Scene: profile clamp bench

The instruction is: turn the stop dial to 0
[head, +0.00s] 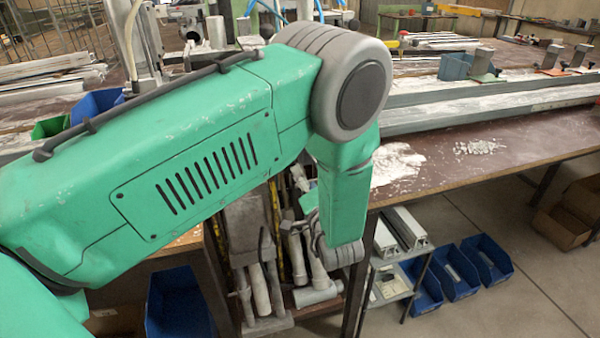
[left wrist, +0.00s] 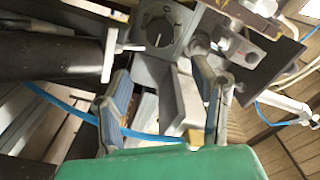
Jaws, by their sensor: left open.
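The stop dial (left wrist: 160,27) is a round dark knob on a grey plate, at the top middle of the left wrist view. A short white line on it points roughly down in that picture, and a mark like a 0 shows on the plate to its upper right. My left gripper (left wrist: 160,66) is open, with one blue-padded finger on each side of the picture. The dial lies beyond the fingertips, apart from them, and nothing is held. In the head view my green left arm fills the left and middle, and I cannot make out the dial there.
In the left wrist view a dark cylinder (left wrist: 50,58) with a grey end plate lies left of the dial. A blue hose (left wrist: 75,112) crosses below it. In the head view long metal profiles (head: 440,112) lie on the brown bench (head: 500,145); blue bins (head: 455,272) stand on the floor.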

